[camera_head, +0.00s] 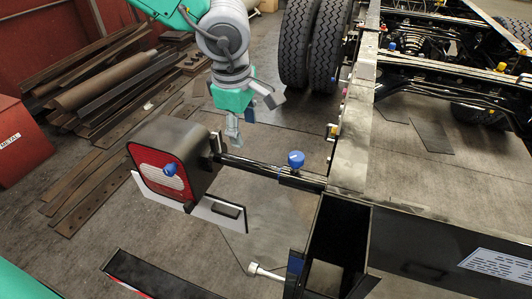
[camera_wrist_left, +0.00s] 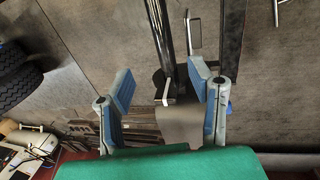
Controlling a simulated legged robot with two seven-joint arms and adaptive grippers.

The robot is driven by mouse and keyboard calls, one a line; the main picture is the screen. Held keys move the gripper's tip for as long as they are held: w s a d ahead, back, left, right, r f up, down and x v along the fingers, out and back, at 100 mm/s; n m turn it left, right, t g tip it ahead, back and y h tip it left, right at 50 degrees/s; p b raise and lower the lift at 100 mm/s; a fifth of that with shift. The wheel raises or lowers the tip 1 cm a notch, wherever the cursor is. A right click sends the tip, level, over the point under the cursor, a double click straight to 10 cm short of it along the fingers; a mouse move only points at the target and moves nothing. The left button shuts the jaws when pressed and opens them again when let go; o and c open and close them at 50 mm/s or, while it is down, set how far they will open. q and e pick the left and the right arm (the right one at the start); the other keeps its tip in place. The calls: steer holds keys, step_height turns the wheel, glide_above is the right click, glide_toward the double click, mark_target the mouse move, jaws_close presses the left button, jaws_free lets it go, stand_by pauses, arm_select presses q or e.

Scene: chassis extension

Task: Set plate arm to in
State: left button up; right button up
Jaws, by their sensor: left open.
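The plate arm (camera_head: 265,167) is a dark bar running left from the chassis rail, with a blue knob (camera_head: 296,159) on top. At its left end is a dark lamp box with a red and white tail light (camera_head: 160,176) and another blue knob (camera_head: 170,169). A white plate (camera_head: 215,213) with a black handle hangs below. My left gripper (camera_head: 236,132) is above and behind the bar, near the lamp box, and looks apart from it. In the left wrist view its fingers (camera_wrist_left: 160,88) are spread and empty, with dark bars beyond them. My right gripper is not in view.
The chassis rail (camera_head: 352,140) and twin tyres (camera_head: 312,45) stand behind and right. An open black box (camera_head: 335,235) is at the front. Metal bars and planks (camera_head: 110,85) lie on the floor at left, near a red metal bin (camera_head: 20,145).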

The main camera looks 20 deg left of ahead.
mark_target(251, 162)
arm_select(q)
steer(key=f+b, duration=0.1)
steer(key=f, duration=0.3)
steer(key=w+f+b, duration=0.1)
steer(key=f, duration=0.3)
steer(key=w+f+b, duration=0.1)
steer(key=f, duration=0.4)
steer(key=shift+w, duration=0.1)
steer(key=shift+a, duration=0.1)
